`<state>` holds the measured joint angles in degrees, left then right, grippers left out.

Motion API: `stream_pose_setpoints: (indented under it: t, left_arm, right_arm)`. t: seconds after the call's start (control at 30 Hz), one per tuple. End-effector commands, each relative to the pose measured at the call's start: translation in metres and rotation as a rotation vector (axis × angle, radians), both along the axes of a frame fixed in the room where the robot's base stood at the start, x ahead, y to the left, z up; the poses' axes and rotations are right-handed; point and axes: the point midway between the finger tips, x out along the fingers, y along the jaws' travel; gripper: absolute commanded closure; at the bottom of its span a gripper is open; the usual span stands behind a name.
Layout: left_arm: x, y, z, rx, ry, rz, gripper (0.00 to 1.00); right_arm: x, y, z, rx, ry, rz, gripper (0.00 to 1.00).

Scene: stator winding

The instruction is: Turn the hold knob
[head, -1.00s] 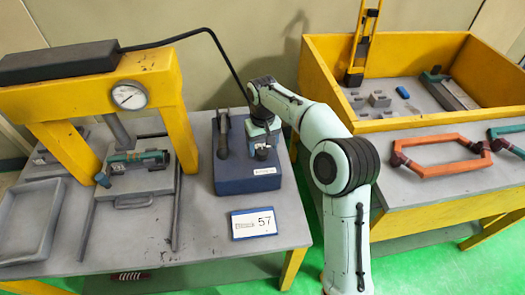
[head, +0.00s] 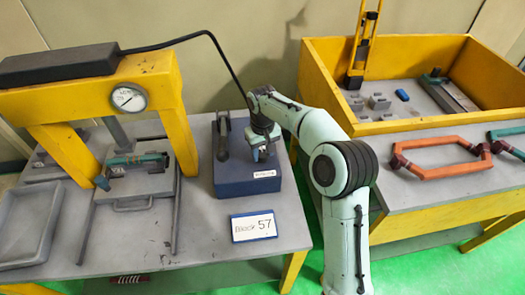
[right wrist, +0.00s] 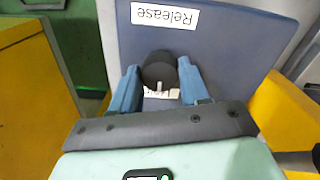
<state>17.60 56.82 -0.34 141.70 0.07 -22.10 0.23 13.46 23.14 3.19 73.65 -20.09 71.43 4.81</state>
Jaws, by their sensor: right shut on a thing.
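A dark round knob (right wrist: 159,70) with a pale pointer line stands on the blue control box (head: 240,182). In the right wrist view it sits between the blue fingers of my right gripper (right wrist: 160,76), which is shut on it. In the head view my right gripper (head: 261,154) points down at the right part of the box top and hides the knob. A white label reading "Release" (right wrist: 165,16) shows upside down above the knob in the right wrist view. A second label below the knob is mostly covered. My left gripper is not in view.
A dark lever (head: 222,135) stands on the box's left side. A yellow press with a gauge (head: 129,97) is at the left. A yellow-walled bin (head: 420,123) stands at the right.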

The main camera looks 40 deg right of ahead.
Motion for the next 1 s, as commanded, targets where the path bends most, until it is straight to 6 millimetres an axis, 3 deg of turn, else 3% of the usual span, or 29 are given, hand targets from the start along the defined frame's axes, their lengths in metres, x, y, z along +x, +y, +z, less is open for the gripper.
stream_pose_setpoints:
  t: [0.37, 1.0]
  left_arm:
    - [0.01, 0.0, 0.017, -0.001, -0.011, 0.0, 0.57]
    - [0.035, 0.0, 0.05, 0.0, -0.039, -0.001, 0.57]
  right_arm:
    - [0.0, 0.0, 0.002, 0.001, 0.001, 0.22, 0.85]
    - [0.001, -0.001, 0.002, 0.0, 0.0, 0.828, 0.85]
